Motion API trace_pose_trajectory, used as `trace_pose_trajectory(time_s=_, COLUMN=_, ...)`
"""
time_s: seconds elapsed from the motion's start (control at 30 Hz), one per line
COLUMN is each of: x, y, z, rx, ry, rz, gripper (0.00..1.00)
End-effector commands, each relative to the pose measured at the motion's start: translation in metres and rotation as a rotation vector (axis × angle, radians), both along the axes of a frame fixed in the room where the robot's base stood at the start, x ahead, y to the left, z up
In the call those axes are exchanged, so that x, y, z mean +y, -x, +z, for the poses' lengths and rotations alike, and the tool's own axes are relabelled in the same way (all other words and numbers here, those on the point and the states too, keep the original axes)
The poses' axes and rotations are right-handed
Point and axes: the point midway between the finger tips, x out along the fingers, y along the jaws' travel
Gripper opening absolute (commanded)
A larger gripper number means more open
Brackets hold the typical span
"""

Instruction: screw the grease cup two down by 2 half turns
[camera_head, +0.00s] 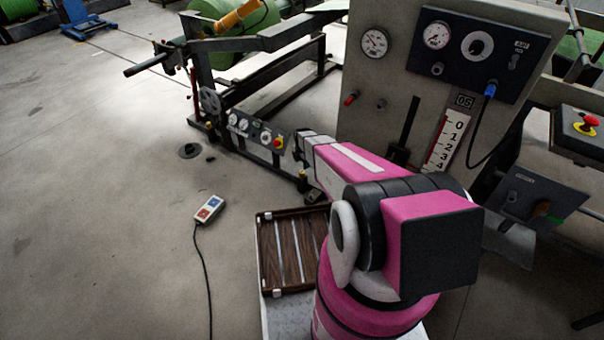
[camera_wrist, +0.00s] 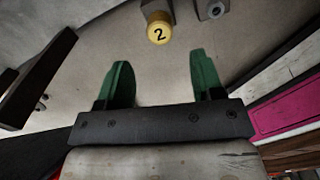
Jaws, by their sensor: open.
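The grease cup two (camera_wrist: 160,32) is a small yellow cup with a black "2" on its face, at the top centre of the wrist view. The cup lies beyond the fingertips, roughly in line with the gap, and is not touched.
In the wrist view a grey fitting (camera_wrist: 212,9) sits right of the cup and a dark bar (camera_wrist: 38,80) stands at left. In the head view, a slatted brown tray (camera_head: 268,262) is beside my arm, and a pendant (camera_head: 209,209) with its cable lies on open floor.

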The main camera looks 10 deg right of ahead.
Motion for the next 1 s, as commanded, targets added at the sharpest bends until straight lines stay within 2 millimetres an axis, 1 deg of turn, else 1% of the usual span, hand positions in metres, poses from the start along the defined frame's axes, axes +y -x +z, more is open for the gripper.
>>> trace_pose_trajectory(time_s=0.03, x=0.0, y=-0.002, z=-0.01, rx=0.001, ry=0.0, rz=0.0, gripper=0.61)
trace_pose_trajectory(time_s=0.2, x=0.0, y=-0.002, z=-0.041, rx=0.001, ry=0.0, rz=-0.001, gripper=0.61)
trace_pose_trajectory(time_s=0.4, x=0.0, y=-0.001, z=-0.071, rx=0.0, ry=0.0, rz=-0.001, gripper=0.61)
trace_pose_trajectory(time_s=0.53, x=0.0, y=-0.001, z=-0.079, rx=0.0, ry=0.0, rz=-0.001, gripper=0.61)
trace_pose_trajectory(time_s=0.77, x=0.0, y=0.0, z=-0.08, rx=0.0, ry=0.0, rz=-0.002, gripper=0.61)
trace_pose_trajectory(time_s=0.8, x=0.0, y=0.0, z=-0.08, rx=0.0, ry=0.0, rz=-0.002, gripper=0.58)
trace_pose_trajectory(time_s=0.87, x=0.0, y=0.0, z=-0.08, rx=0.0, ry=0.0, rz=-0.002, gripper=0.38)
trace_pose_trajectory(time_s=0.9, x=0.0, y=0.0, z=-0.08, rx=0.0, ry=0.0, rz=-0.002, gripper=0.25)
trace_pose_trajectory(time_s=0.93, x=0.0, y=0.0, z=-0.08, rx=0.0, ry=0.0, rz=-0.002, gripper=0.15)
trace_pose_trajectory(time_s=0.97, x=0.0, y=0.0, z=-0.08, rx=0.0, ry=0.0, rz=-0.002, gripper=0.11)
trace_pose_trajectory(time_s=1.0, x=0.0, y=0.0, z=-0.08, rx=0.0, ry=0.0, rz=-0.002, gripper=0.11)
